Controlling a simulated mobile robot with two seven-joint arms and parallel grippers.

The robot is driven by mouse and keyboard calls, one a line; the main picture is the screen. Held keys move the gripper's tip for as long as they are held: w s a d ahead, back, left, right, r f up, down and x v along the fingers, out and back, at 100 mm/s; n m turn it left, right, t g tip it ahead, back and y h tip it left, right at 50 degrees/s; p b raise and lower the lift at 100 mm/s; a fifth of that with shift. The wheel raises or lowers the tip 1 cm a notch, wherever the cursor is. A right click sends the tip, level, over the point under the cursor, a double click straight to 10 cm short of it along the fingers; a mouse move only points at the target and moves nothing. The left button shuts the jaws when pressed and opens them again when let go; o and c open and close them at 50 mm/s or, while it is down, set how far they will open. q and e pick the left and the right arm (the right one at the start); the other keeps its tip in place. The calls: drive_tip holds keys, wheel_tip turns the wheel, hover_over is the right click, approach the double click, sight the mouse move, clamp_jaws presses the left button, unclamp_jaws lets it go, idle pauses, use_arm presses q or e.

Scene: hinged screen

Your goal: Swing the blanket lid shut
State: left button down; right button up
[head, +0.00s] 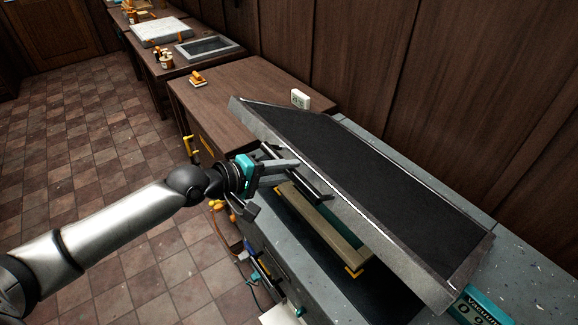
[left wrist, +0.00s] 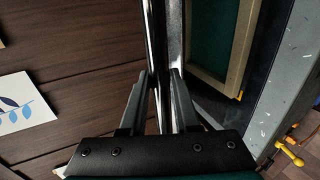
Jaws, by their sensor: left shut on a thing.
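The blanket lid (head: 375,185) is a grey metal frame with a black sheet. It stands partly open, tilted over a grey bench unit, with its raised long edge toward my left arm. My left gripper (head: 298,176) is at the lid's raised front edge. Its fingers are shut on the lid, at a dark bar along that edge; the left wrist view shows the fingers (left wrist: 160,80) on both sides of the shiny metal edge. A wooden frame (head: 325,228) with a green screen lies on the dark bed under the lid, partly hidden by it.
A teal vacuum panel (head: 481,308) sits at the unit's front right corner. A brown table (head: 235,95) adjoins behind, with a small white device (head: 300,98) near the lid. Yellow-handled parts hang on the unit's near side. A wood-panelled wall runs along the right. The tiled floor at left is clear.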

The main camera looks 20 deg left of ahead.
use_arm(q)
wheel_tip(320, 180, down, 7)
drive_tip(key=s+a+b, duration=0.1)
drive_tip(key=s+b, duration=0.1)
drive_tip(key=b, duration=0.2)
drive_tip(key=shift+s+a, duration=0.15)
drive_tip(key=shift+a, duration=0.1)
drive_tip(key=c, duration=0.6)
unclamp_jaws()
drive_tip(key=shift+r, duration=0.3)
drive_tip(key=shift+o, duration=0.2)
drive_tip(key=p+v, duration=0.7)
drive_tip(key=v, duration=0.8)
drive_tip(key=shift+s+a, duration=0.1)
